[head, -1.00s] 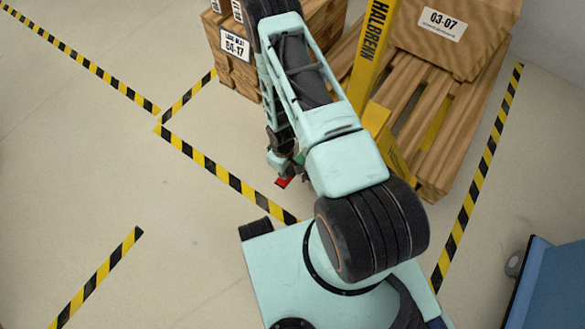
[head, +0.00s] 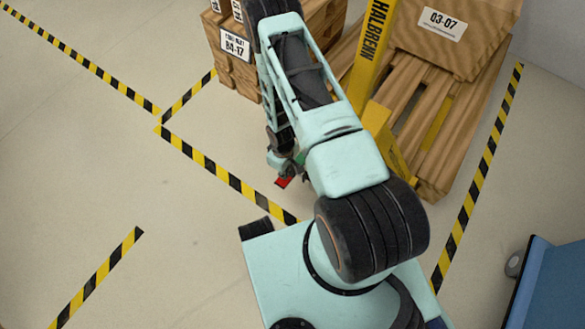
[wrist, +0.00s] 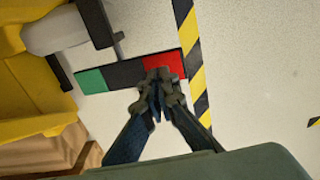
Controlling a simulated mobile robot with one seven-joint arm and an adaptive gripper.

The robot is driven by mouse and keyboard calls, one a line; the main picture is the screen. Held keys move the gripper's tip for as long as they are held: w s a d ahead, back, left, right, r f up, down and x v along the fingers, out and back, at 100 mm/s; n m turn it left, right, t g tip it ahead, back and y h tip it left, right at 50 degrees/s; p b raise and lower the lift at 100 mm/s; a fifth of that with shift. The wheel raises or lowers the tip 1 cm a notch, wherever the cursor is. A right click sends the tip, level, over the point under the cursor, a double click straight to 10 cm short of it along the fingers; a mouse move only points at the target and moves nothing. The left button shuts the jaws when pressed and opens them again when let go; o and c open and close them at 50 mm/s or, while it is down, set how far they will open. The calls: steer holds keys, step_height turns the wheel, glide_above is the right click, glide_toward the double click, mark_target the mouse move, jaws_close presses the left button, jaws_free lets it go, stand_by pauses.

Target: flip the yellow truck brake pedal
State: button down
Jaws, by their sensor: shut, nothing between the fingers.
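The yellow truck (head: 372,60) stands at the upper middle of the head view, and part of its yellow body (wrist: 30,95) fills the left of the wrist view. Its brake pedal (wrist: 122,75) is a flat bar with a green left end, a black middle and a red right end. In the head view only the red end (head: 283,182) clearly shows beside my arm. My gripper (wrist: 158,78) is shut and empty, its fingertips over the lower edge of the red end near the black part. I cannot tell whether they touch it.
A wooden pallet with a crate (head: 440,45) sits right of the truck, and stacked wooden crates (head: 235,65) stand left of it. Striped floor tape (head: 220,172) crosses the floor. The floor at left is clear. A blue object (head: 550,290) is at lower right.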

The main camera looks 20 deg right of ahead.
steer(key=shift+f+b, duration=1.1)
steer(key=shift+f, duration=0.2)
stand_by(0.4)
steer(key=shift+r, duration=0.15)
steer(key=shift+r+p, duration=2.45)
steer(key=shift+r, duration=0.95)
